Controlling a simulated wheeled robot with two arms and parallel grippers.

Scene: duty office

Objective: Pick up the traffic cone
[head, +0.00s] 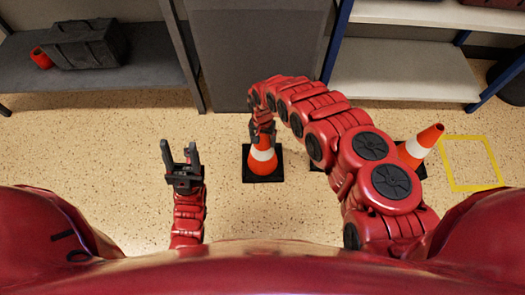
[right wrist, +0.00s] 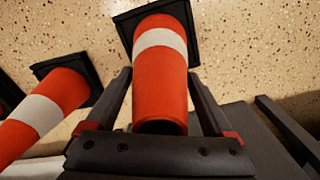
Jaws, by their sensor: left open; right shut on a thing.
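An orange traffic cone (head: 262,163) with a white band and a black square base is below my right gripper (head: 262,130) in the head view. My right gripper is shut on the upper part of this cone. In the right wrist view the cone (right wrist: 160,85) lies between the two fingers, its base pointing away. I cannot tell whether its base touches the floor. My left gripper (head: 181,155) is open and empty, to the left of the cone.
A second cone (head: 421,147) stands right of my right arm, partly hidden by it; a cone also shows at left in the wrist view (right wrist: 42,112). A yellow floor square (head: 470,163) is at right. Shelves (head: 400,68) and a grey cabinet (head: 255,50) stand behind.

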